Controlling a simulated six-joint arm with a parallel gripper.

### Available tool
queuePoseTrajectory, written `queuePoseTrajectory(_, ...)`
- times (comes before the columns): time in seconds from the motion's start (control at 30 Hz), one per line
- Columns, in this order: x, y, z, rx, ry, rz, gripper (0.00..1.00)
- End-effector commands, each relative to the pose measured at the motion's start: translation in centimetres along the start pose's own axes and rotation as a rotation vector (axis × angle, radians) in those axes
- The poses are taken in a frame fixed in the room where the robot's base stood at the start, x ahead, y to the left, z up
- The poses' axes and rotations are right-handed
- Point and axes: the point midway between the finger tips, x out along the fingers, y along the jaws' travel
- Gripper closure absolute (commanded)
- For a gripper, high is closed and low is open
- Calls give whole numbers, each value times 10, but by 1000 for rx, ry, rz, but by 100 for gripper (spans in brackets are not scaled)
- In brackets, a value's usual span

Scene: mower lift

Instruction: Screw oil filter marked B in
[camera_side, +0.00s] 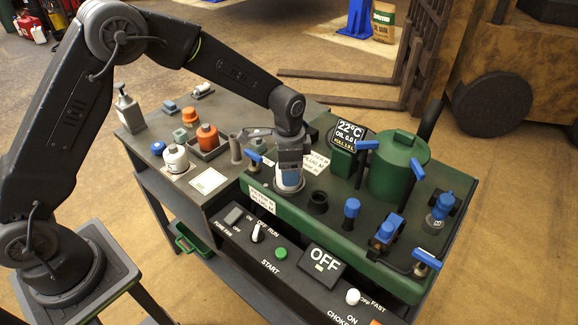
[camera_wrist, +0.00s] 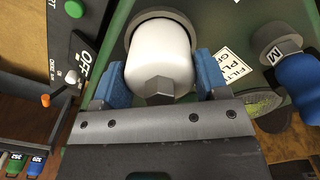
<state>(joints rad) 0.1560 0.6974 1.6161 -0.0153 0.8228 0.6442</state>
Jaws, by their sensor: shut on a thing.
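A white oil filter (camera_wrist: 160,58) stands upright on the green engine panel (camera_side: 338,228), its base in or against a round grey port. My gripper (camera_side: 289,172) points down over it with blue finger pads on both sides. In the wrist view my gripper (camera_wrist: 160,85) is shut on the filter's sides, and a hex nut shows on the filter's top. I cannot read any letter on this filter. Another white filter (camera_side: 175,157) and an orange one (camera_side: 207,137) stand on the grey bench at the left.
Blue-handled valves (camera_side: 351,207), a dark open port (camera_side: 318,202) and a green tank (camera_side: 398,165) stand right of my gripper. A control panel with an OFF display (camera_side: 322,264) is in front. A spray bottle (camera_side: 129,108) stands at the bench's far left.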

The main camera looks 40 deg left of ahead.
Motion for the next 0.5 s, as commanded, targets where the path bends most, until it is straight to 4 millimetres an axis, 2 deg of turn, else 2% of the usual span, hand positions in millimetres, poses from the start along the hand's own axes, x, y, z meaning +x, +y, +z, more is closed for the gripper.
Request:
queuePoseTrajectory(0.2, -1, 3, -3, 257, 3, 6, 61)
queuePoseTrajectory(0.5, -1, 3, -3, 310, 3, 6, 61)
